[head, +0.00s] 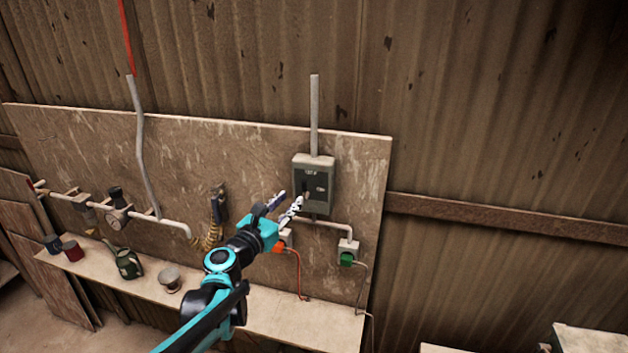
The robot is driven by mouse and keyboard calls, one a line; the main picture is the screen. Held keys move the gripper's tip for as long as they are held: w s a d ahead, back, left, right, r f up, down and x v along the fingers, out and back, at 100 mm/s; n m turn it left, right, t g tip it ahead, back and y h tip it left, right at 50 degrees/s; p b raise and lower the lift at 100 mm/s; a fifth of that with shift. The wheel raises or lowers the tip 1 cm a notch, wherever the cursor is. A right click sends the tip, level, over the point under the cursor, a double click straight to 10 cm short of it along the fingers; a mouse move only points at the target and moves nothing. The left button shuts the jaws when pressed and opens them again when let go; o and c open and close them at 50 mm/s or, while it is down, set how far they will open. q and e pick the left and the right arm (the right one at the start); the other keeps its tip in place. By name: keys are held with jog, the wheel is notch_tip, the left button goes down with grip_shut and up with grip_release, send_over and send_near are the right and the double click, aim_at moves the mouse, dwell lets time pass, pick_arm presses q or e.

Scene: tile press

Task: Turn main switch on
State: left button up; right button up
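The main switch box (315,186) is a grey box on the wooden wall board, with a conduit rising from its top. A small dark lever (306,190) shows on its front, but its exact position is too small to tell. My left gripper (284,203) is raised toward the lower left of the box, with its two fingers spread apart and nothing seen between them. One fingertip lies close to the lever in the picture; I cannot tell whether it touches. My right gripper is not in view.
A shelf (250,308) runs under the board, holding a green oil can (128,263), a round tin (169,280) and cups.

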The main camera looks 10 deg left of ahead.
aim_at(303, 186)
pick_arm(q)
jog(key=p+x, duration=0.1)
jog(key=x, duration=0.7)
jog(key=shift+w+a+f, duration=0.15)
grip_shut()
